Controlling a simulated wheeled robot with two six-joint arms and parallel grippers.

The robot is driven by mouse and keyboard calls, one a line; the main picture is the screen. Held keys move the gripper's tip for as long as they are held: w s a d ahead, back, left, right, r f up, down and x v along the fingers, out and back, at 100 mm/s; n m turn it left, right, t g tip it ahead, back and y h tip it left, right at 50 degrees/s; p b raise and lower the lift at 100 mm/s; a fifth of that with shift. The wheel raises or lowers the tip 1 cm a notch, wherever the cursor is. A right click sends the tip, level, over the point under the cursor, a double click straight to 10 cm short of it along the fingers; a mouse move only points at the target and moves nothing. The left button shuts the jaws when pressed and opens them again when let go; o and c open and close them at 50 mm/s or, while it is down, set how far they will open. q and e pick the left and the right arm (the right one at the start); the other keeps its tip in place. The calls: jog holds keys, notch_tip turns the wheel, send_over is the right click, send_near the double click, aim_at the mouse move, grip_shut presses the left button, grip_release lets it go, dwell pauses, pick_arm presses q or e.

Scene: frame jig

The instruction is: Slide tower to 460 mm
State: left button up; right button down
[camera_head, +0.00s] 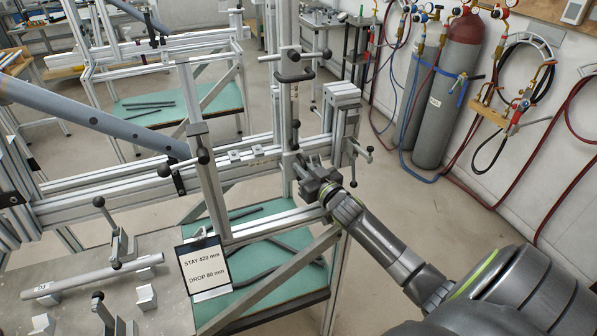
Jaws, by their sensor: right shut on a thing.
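The tower (284,85) is an upright aluminium profile on the horizontal rail (110,202). A black bow handle (293,66) sticks out near its upper part. A clamp lever (296,134) with a black ball end is at its foot, by the rail. My right gripper (312,176) is at the tower's foot, just below that lever. It is shut on a part there, seemingly the lever's lower end; the jaws hide the contact. I cannot read any scale on the rail. My left gripper is not in view.
A second upright (204,180) with a ball lever stands left on the rail. A card (205,268) reads "STAY 420 mm" and "DROP 80 mm". A grey tube (92,277) lies on the bench at lower left. Gas cylinders (450,90) stand by the right wall.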

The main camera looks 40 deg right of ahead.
jog(key=shift+d+r, duration=0.1)
jog(key=c, duration=1.8)
grip_release()
jog(key=shift+o, duration=1.3)
jog(key=shift+d, duration=0.2)
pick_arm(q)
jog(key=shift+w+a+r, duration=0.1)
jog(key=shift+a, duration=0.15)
pick_arm(e)
jog(key=shift+s+d, duration=0.1)
jog(key=shift+a, duration=0.2)
